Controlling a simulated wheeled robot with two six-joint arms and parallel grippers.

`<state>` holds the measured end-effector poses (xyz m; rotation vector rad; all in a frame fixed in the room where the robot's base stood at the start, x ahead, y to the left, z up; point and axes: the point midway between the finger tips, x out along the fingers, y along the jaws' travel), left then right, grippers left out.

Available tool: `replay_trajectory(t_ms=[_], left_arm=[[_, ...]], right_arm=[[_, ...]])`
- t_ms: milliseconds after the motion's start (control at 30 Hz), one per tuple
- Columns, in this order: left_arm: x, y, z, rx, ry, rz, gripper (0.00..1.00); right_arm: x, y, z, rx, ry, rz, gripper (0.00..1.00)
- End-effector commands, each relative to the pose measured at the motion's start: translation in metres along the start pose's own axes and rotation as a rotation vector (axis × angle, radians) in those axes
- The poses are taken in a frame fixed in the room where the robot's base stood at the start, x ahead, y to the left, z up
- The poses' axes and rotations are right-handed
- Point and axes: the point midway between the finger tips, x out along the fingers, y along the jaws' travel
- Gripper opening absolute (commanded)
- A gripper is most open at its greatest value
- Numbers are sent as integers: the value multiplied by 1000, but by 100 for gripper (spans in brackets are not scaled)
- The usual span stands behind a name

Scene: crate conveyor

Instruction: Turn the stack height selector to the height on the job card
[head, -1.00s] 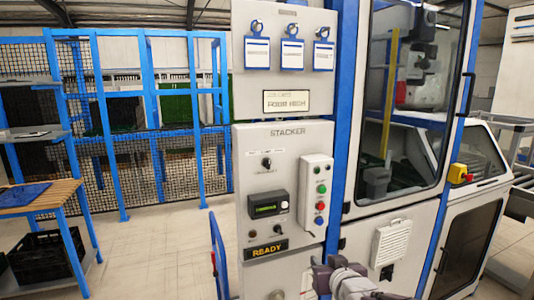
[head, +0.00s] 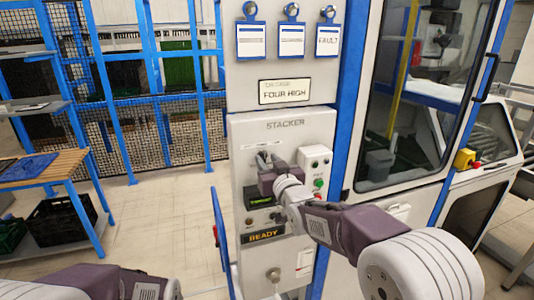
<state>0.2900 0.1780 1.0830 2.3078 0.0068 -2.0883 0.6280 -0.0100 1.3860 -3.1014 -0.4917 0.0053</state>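The job card (head: 285,92) on the upper cabinet reads "FOUR HIGH". Below it is the stacker panel (head: 285,136), labelled "STACKER". The height selector area is at the panel's upper left; my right gripper (head: 265,163) is in front of it and hides most of the knob. I cannot see its fingertips clearly, nor whether they touch or grip the knob, nor where the knob points. Part of my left arm shows at the bottom left; its gripper is out of view.
A green-lit display (head: 259,198) and a "READY" sign (head: 263,236) are below the gripper. A button box (head: 316,160) stands out to the right. Three blue-framed tags, one reading "FAULT" (head: 327,40), hang above. A blue-edged rail (head: 220,235) stands at the panel's left.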

Motion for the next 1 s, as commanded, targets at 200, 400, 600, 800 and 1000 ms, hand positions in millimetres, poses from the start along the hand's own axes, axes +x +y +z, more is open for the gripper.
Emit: replay_trajectory(t_ms=[200, 400, 600, 800, 1000], left_arm=[[-4, 0, 0, 0, -1, 0, 36], [-4, 0, 0, 0, -1, 0, 36], [-4, 0, 0, 0, -1, 0, 36], [-1, 0, 0, 0, 0, 0, 36], [12, 0, 1, 0, 0, 0, 36]], right_arm=[[9, 0, 1, 0, 0, 0, 32], [9, 0, 1, 0, 0, 0, 15], [8, 0, 1, 1, 0, 0, 0], [8, 0, 1, 20, 1, 0, 0], [8, 1, 3, 109, 3, 0, 0]])
